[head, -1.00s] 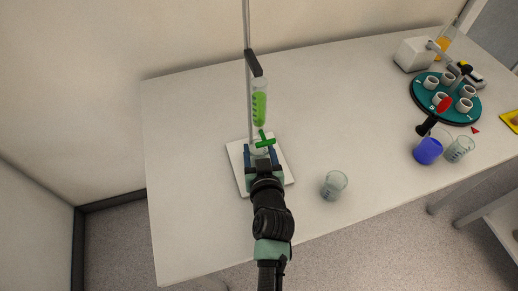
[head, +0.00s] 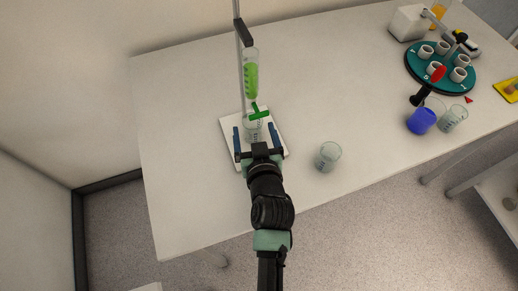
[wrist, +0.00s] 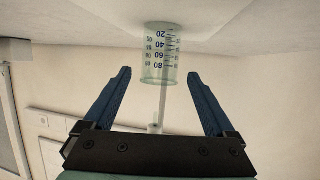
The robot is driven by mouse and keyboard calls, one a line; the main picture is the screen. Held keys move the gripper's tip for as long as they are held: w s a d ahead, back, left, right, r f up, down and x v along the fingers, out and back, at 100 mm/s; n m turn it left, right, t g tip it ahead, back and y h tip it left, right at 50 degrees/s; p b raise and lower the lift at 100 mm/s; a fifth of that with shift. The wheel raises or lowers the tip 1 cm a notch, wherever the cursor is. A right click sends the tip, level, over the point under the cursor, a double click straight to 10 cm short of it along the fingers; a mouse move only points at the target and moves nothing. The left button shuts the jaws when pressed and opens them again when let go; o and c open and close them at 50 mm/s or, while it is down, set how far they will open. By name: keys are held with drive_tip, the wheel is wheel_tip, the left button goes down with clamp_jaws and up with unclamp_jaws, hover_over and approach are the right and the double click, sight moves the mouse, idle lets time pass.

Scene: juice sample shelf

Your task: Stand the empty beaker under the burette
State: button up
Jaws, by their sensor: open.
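The burette (head: 251,80) holds green liquid and hangs from a stand, with a green stopcock (head: 259,113) near its lower end. A clear, empty-looking beaker (head: 254,130) stands upright on the white stand base (head: 231,128), below the burette tip. The same beaker (wrist: 161,62) appears upside down in the wrist view, with its printed scale facing me. My gripper (head: 255,132) is open, its blue fingers to either side of the beaker's near part in the head view. In the wrist view my gripper (wrist: 159,75) shows clear gaps between both fingertips and the beaker.
Another clear beaker (head: 328,157) stands right of the stand base. At the right are a blue-filled beaker (head: 421,121), a clear beaker (head: 453,119) and a teal turntable (head: 412,73) with several white cups. The table (head: 345,95) between is bare.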

drive_tip(key=a+v, duration=0.1)
drive_tip(key=v, duration=0.7)
drive_tip(key=w+r+t, duration=0.1)
drive_tip(key=r, duration=0.3)
drive_tip(key=w+r+t, duration=0.1)
drive_tip(key=w+r, duration=0.1)
drive_tip(key=r, duration=0.3)
drive_tip(key=w+r+t, duration=0.1)
drive_tip(key=w+r, duration=0.1)
drive_tip(key=r, duration=0.2)
drive_tip(key=shift+w+r+b, duration=0.15)
drive_tip(key=shift+r+b, duration=0.2)
wheel_tip(320, 180, up, 16)
drive_tip(key=w+t, duration=0.2)
drive_tip(key=t, duration=0.2)
drive_tip(key=s+r+t+h, duration=0.1)
drive_tip(key=s+r+t, duration=0.2)
drive_tip(key=r, duration=1)
drive_tip(key=s+r+m+t, duration=0.1)
drive_tip(key=s+r+t, duration=0.2)
drive_tip(key=s+r, duration=0.5)
wheel_tip(320, 180, up, 5)
drive_tip(key=shift+s+a+r+t+h, duration=0.1)
drive_tip(key=shift+s+a+t+h, duration=0.1)
drive_tip(key=shift+t+h, duration=0.15)
drive_tip(key=shift+c, duration=0.2)
